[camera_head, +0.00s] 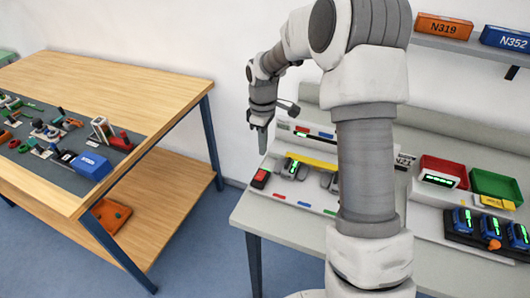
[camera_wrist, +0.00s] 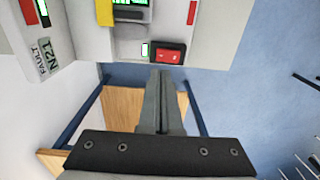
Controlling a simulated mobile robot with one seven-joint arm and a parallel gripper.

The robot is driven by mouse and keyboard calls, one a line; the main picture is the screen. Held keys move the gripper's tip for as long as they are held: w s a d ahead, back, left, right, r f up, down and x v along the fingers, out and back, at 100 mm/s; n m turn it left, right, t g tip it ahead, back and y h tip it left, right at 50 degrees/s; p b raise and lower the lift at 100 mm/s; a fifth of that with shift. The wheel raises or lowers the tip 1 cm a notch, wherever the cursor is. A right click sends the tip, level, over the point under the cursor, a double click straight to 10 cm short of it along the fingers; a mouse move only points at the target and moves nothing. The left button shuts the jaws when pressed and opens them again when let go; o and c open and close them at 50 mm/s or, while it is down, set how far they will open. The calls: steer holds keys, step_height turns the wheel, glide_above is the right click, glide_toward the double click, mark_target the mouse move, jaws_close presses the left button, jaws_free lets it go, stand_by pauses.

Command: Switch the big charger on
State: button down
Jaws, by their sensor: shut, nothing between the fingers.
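A pale charging station stands on the bench in the head view, with dark devices with green lit displays (camera_head: 292,167) in its bays. A red switch (camera_head: 260,178) in a black housing sits at its left end. My gripper (camera_head: 263,148) is shut and empty, pointing down above the station's left end. In the wrist view its closed fingertips (camera_wrist: 161,74) appear just below the switch. I cannot tell whether they touch it.
A plate reading N21 (camera_wrist: 45,60) marks the station. A red bin (camera_head: 445,168), green bin (camera_head: 495,184) and a black rack with blue devices (camera_head: 490,238) stand at the right. A wooden table (camera_head: 120,85) with small parts is at the left, across a floor gap.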

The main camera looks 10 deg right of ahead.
step_height(320, 180, up, 8)
steer(key=shift+w+d+f, duration=0.15)
steer(key=shift+w, duration=0.2)
steer(key=s+r+m+t+h, duration=0.1)
steer(key=s+r+m+t, duration=0.3)
steer(key=s+r, duration=0.9)
steer(key=s+f+m+t, duration=0.1)
steer(key=s+m, duration=0.5)
steer(key=s, duration=1)
steer(key=shift+s+a+m+t+y, duration=0.25)
steer(key=shift+a+m+t+y, duration=0.15)
steer(key=shift+a, duration=0.05)
steer(key=shift+f, duration=0.1)
